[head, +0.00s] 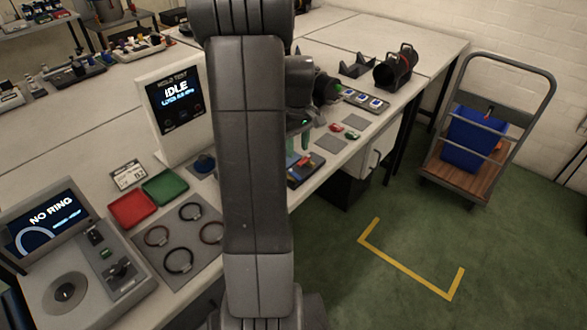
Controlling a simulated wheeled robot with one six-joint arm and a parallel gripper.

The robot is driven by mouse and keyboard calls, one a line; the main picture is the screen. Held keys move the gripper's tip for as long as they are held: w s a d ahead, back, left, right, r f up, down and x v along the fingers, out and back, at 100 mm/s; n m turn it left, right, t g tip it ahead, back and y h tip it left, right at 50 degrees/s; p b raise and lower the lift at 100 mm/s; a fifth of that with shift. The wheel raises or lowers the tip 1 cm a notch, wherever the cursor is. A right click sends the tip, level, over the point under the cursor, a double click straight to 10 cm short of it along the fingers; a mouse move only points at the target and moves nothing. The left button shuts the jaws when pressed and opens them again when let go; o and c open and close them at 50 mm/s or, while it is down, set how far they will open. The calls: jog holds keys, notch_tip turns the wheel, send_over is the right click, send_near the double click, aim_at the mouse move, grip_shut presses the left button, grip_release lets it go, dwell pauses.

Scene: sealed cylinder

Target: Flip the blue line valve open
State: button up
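I cannot make out the blue line valve for certain. My gripper (301,132) is behind my upright arm link, over the bench right of the screen, and partly hidden. Its fingers are too small and dark to show whether they are open or shut. Blue and orange items (305,170) lie in a dark tray below it.
A red tray (132,209), a green tray (166,187) and a mat with several rings (181,262) lie on the bench left of my arm. A NO RING console (52,220) is at near left. A cart (466,185) is on the right.

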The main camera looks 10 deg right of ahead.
aim_at(297, 176)
notch_tip(297, 176, down, 10)
jog(key=shift+f, duration=0.1)
dwell(0.4)
grip_shut()
